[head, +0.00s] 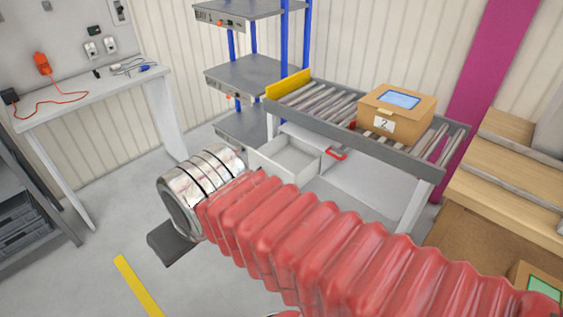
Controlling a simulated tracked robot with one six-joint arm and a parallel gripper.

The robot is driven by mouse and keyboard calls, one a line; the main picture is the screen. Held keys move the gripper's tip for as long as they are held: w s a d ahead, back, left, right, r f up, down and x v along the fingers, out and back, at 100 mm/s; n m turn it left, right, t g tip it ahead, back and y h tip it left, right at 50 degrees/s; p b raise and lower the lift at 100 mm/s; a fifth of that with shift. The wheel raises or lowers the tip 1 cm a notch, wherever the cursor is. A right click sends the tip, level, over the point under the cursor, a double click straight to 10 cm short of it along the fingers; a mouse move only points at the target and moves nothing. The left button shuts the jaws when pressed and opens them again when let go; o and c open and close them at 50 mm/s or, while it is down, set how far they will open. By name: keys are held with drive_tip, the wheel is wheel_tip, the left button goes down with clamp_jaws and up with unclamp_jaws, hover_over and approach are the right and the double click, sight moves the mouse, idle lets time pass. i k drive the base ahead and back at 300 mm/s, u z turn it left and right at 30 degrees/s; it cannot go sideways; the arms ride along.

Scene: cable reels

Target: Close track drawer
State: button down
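The roller track (318,106) stands at the back, with grey rails and a yellow end stop. Under it, a pale grey drawer (285,160) is pulled out, and its empty inside shows. A red handle (337,153) is at the drawer's right side. My arm in its red ribbed sleeve crosses the foreground and ends in a silver wrist. Beyond the wrist, a dark part of my gripper (173,243) shows, low and left of the drawer and apart from it. Its fingers are mostly hidden, so I cannot tell whether it is open or shut.
A cardboard box (397,111) labelled 2 sits on the rollers. A grey shelf rack (245,78) with blue posts stands left of the track. A workbench (90,95) is at the left, and wooden planks (510,165) at the right. The floor left of the drawer is clear.

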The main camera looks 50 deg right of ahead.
sight(285, 157)
drive_tip(key=z, duration=0.85)
drive_tip(key=i, duration=1.35)
drive_tip(key=u, duration=1.6)
